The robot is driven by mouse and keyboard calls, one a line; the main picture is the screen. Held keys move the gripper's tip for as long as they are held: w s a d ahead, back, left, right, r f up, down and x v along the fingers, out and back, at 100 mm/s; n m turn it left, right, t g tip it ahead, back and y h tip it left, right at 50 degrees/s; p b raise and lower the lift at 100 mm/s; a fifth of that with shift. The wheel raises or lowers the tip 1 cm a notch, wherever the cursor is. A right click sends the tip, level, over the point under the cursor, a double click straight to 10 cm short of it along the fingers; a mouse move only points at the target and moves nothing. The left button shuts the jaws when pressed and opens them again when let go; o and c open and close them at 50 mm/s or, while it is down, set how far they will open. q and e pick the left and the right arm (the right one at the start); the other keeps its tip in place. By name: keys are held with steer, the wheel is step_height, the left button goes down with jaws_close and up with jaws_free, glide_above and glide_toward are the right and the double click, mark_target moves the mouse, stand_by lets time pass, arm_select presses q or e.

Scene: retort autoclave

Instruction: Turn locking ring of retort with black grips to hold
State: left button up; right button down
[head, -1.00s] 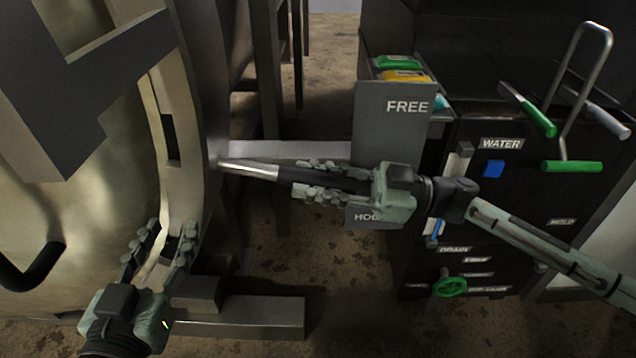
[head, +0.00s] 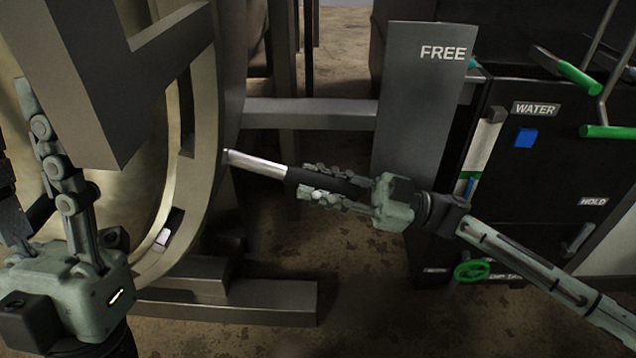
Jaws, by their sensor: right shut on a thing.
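The retort's locking ring (head: 203,150) is the curved grey metal band at left centre. From it a silver bar (head: 255,163) with a black grip (head: 325,181) sticks out to the right, tilted slightly down. My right gripper (head: 325,188) is shut around this black grip. A grey plate (head: 410,110) behind reads FREE near its top; its lower end is hidden by my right gripper, and no HOLD marking shows on it. My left gripper (head: 35,170) is at the left edge, fingers upward and apart, in front of the retort door. A black bar shows between its fingers, apparently not clamped.
A grey crossbeam (head: 310,113) runs behind the bar. Grey base beams (head: 235,300) lie below the ring. Brown floor between is open.

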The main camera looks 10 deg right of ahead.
steer(key=shift+a+f, duration=0.15)
steer(key=shift+f, duration=0.65)
steer(key=c, duration=1.6)
jaws_free()
steer(key=shift+o, duration=1.3)
steer(key=shift+a+f, duration=0.1)
steer(key=shift+o, duration=0.6)
steer(key=shift+r, duration=0.3)
steer(key=v, duration=1.2)
steer(key=shift+s, duration=0.1)
